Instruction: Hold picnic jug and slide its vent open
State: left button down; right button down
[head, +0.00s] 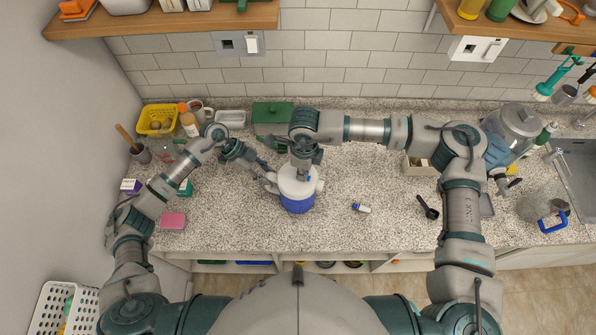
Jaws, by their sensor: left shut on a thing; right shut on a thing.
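The picnic jug (297,196) stands upright on the speckled counter in the head view, with a blue body and a white top. My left gripper (271,180) reaches it from the left and is shut at the upper left side of the jug, where a white handle part seems to be. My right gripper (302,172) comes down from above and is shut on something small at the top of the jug. The vent is hidden under the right gripper, so I cannot tell whether it is open.
A green box (272,116) stands behind the jug. A small white and blue item (361,208) and a black scoop (428,207) lie to the right. A pink sponge (173,220) lies left. A large clear jar (514,128) and the sink (577,165) are far right. The counter's front middle is clear.

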jog(key=shift+d, duration=0.35)
jog(key=c, duration=1.1)
grip_release()
jog(key=shift+c, duration=0.2)
jog(key=shift+a, duration=0.1)
notch_tip(320, 180, up, 12)
